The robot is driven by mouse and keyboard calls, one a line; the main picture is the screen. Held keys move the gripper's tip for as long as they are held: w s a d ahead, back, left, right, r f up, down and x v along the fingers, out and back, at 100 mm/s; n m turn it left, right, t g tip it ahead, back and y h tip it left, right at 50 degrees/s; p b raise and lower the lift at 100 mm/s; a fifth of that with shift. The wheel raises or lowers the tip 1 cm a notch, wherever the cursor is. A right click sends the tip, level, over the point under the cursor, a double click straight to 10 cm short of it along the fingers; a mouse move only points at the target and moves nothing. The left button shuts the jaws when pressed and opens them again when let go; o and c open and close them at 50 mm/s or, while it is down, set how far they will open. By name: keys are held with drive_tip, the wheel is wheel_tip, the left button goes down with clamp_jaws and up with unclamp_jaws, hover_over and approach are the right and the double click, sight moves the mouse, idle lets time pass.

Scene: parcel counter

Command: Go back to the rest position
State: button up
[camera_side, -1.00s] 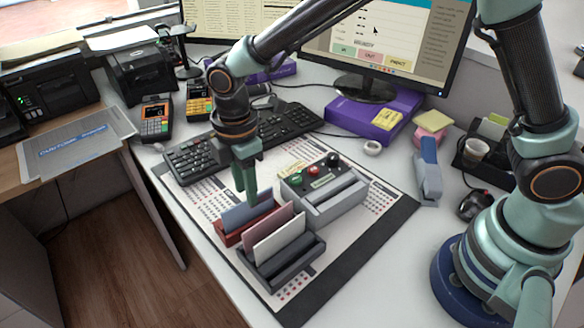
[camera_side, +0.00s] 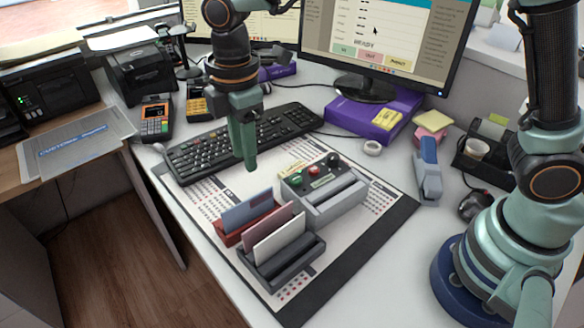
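My gripper (camera_side: 247,160) hangs pointing down over the near edge of the keyboard and the back of the desk mat. It is above and behind the card holders and touches none of the cards. Nothing shows between its green fingers, but they overlap from this angle, so I cannot tell whether they are open or shut. A blue card (camera_side: 248,209) stands in the red holder (camera_side: 224,236). A mauve card (camera_side: 268,229) and a white card (camera_side: 279,243) stand near the dark grey holder (camera_side: 305,259); which slot the mauve one sits in is partly hidden.
A grey box with buttons (camera_side: 336,207) stands right of the holders on the mat (camera_side: 383,215). The keyboard (camera_side: 200,156) and monitor (camera_side: 400,45) are behind. A stapler (camera_side: 429,175), a mouse (camera_side: 473,205) and a purple box (camera_side: 358,118) are to the right.

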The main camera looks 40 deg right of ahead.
drive_tip(key=s+d+r+m+t, duration=0.1)
drive_tip(key=s+d+r+m, duration=0.1)
drive_tip(key=d+m, duration=0.3)
drive_tip(key=s+d+r+m+t, duration=0.2)
drive_tip(key=d+m, duration=0.4)
drive_tip(key=d, duration=0.4)
drive_tip(key=s+d+r+m+t, duration=0.2)
drive_tip(key=s+d+m, duration=0.3)
drive_tip(key=d, duration=0.3)
drive_tip(key=shift+r+m, duration=0.6)
drive_tip(key=shift+r, duration=0.05)
drive_tip(key=shift+s, duration=0.1)
